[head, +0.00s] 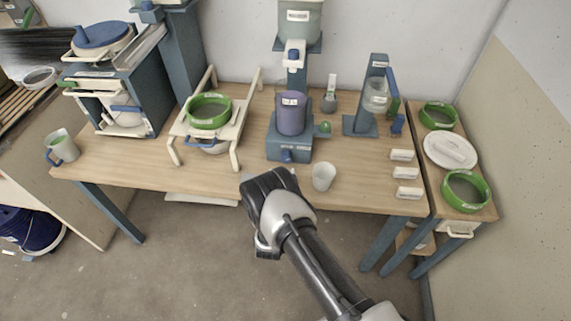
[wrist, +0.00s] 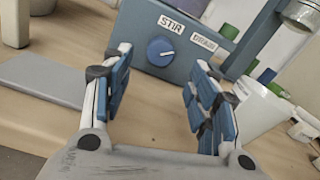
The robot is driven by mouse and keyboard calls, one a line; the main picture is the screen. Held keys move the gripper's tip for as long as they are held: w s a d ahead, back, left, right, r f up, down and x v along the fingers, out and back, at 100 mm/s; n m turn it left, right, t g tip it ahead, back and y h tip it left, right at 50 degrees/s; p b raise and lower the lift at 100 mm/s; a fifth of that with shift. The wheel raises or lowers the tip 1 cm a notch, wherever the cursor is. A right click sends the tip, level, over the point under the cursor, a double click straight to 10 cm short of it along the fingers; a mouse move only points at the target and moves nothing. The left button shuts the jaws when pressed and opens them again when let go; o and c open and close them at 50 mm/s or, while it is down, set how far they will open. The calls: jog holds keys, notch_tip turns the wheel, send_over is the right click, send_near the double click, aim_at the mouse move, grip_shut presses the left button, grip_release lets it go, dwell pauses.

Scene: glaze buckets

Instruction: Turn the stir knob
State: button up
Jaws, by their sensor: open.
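The stir knob (wrist: 160,51) is a round blue dial with a white pointer mark, on the front of a blue-grey stirrer base. A "STIR" label (wrist: 171,25) sits just above it. In the head view the knob (head: 287,156) shows low on the stirrer base (head: 275,140), under a purple container (head: 291,114). My gripper (wrist: 159,98) is open and empty, its two blue-padded fingers on either side of the view with the knob ahead between them, apart from it. In the head view my wrist is at the table's front edge and hides the fingertips.
A white cup (head: 323,177) stands right of the stirrer base, close to my right finger in the wrist view (wrist: 252,108). A grey plate-like thing (wrist: 42,80) lies at left. A wooden stand with a green-rimmed sieve (head: 208,112) is further left. White labelled blocks (head: 403,173) are at right.

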aim_at(286, 160)
jog(key=w, duration=0.2)
jog(key=w+b, duration=0.1)
jog(key=w, duration=0.4)
jog(key=shift+w+d, duration=0.2)
jog(key=shift+d, duration=0.05)
jog(key=shift+c, duration=0.4)
jog(key=c, duration=1)
jog(key=shift+m+b, duration=0.4)
jog(key=m+b, duration=0.2)
jog(key=m, duration=0.1)
jog(key=shift+f+m, duration=0.1)
jog(key=shift+m, duration=0.3)
jog(key=m+b, duration=0.2)
jog(key=m, duration=0.3)
jog(key=m+b, duration=0.2)
jog(key=m, duration=0.3)
jog(key=shift+m+b, duration=0.4)
jog(key=m+b, duration=0.2)
jog(key=m, duration=0.2)
jog(key=shift+d+m, duration=0.1)
jog(key=shift+m, duration=0.2)
